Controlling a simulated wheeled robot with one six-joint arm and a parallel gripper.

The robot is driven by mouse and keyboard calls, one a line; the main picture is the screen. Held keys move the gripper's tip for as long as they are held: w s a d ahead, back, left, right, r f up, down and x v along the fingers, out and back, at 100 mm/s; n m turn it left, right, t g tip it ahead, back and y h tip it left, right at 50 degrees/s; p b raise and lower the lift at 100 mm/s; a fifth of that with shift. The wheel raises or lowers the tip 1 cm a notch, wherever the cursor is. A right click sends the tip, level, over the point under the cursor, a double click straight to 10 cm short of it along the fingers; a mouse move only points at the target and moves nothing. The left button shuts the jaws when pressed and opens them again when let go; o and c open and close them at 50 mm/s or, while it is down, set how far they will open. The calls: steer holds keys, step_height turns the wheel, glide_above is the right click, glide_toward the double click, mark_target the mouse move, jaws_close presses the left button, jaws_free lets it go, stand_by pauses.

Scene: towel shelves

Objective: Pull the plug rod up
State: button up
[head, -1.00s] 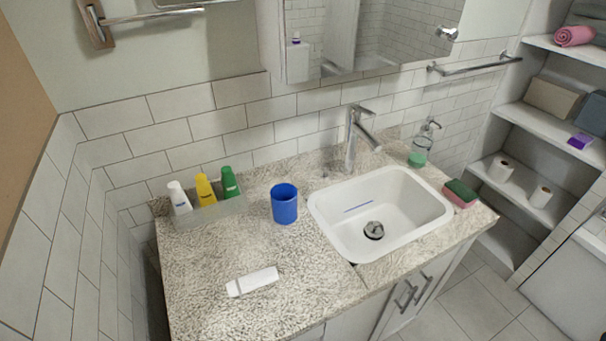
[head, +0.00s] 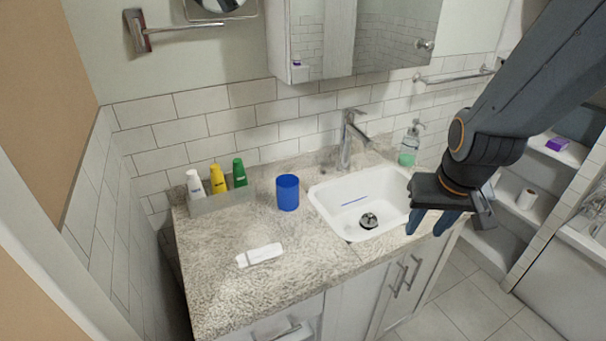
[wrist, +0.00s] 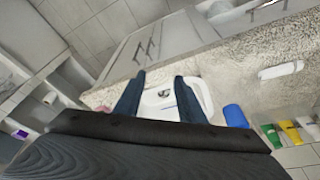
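The white sink (head: 336,210) is set in the speckled counter, with a metal drain plug (head: 368,220) at its bottom. The plug also shows in the wrist view (wrist: 164,93). A chrome faucet (head: 345,145) stands behind the basin. I cannot make out a separate plug rod there. My gripper (head: 432,222) hangs over the right front part of the sink, pointing down, and hides part of the rim. In the wrist view its two fingers (wrist: 157,92) are apart, with nothing between them, and the basin shows beyond.
A blue thin stick (head: 357,200) lies in the basin. A soap dispenser (head: 409,146) stands right of the faucet. A mirror cabinet (head: 345,38) hangs above.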

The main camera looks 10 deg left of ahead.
steer(key=w+a+f+t+b, duration=0.3)
steer(key=w+f+b, duration=0.1)
steer(key=w, duration=0.5)
steer(key=n+t+y+b, duration=0.35)
steer(key=t+b, duration=0.45)
steer(key=b, duration=0.5)
glide_toward(324, 165)
steer(key=s+d+r, duration=0.3)
steer(key=d+r, duration=0.1)
steer(key=d, duration=0.2)
steer(key=w+a+r+t+y+b, duration=0.1)
steer(key=w+a+t+y+b, duration=0.15)
steer(key=w+a+b, duration=0.2)
step_height(324, 165, down, 7)
steer(key=x, duration=0.3)
steer(key=a+p+x, duration=0.1)
steer(key=x, duration=0.1)
steer(key=shift+w+a+f, duration=0.1)
steer(key=shift+f, duration=0.2)
steer(key=shift+w+a, duration=0.2)
steer(key=shift+w, duration=0.45)
steer(key=shift+c, duration=0.4)
